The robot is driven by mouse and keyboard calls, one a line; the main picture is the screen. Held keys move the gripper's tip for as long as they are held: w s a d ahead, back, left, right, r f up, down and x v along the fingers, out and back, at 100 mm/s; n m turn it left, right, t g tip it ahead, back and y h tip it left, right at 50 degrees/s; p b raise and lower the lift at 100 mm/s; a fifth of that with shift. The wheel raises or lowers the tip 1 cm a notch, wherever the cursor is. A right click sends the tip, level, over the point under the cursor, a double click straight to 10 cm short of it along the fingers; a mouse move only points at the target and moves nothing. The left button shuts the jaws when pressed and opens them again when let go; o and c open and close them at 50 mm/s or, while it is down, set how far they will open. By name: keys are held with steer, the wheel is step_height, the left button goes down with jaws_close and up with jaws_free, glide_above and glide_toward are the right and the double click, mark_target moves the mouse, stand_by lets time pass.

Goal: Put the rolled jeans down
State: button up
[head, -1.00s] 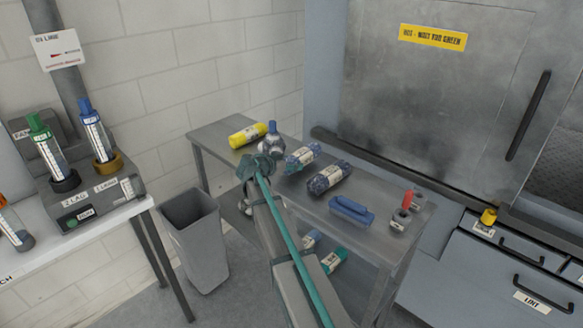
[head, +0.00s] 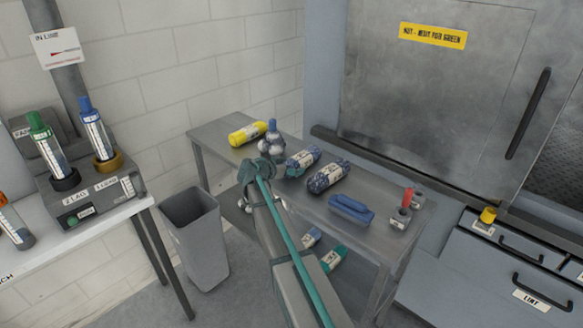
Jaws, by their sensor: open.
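Two rolled, labelled blue bundles that look like rolled jeans lie on the grey metal table (head: 222,134). The nearer rolled jeans (head: 303,159) lie just right of my gripper. The other roll (head: 329,176) lies beside them, further right. My gripper (head: 277,168) is open at the left end of the nearer roll. The arm hides part of the table below it. I cannot tell whether the fingers touch the roll.
A blue brush-like block (head: 351,209) and small red-topped item (head: 407,198) are to the right. A grey bin (head: 194,240) stands left. More rolls (head: 332,259) lie on the lower shelf.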

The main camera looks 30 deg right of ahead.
steer(key=shift+r, duration=0.15)
steer(key=b+v, duration=0.2)
steer(key=v, duration=0.9)
steer(key=shift+f, duration=0.2)
steer(key=shift+o, duration=0.4)
steer(key=shift+s+a+r, duration=0.2)
steer(key=shift+a+r, duration=0.1)
steer(key=shift+a, duration=0.15)
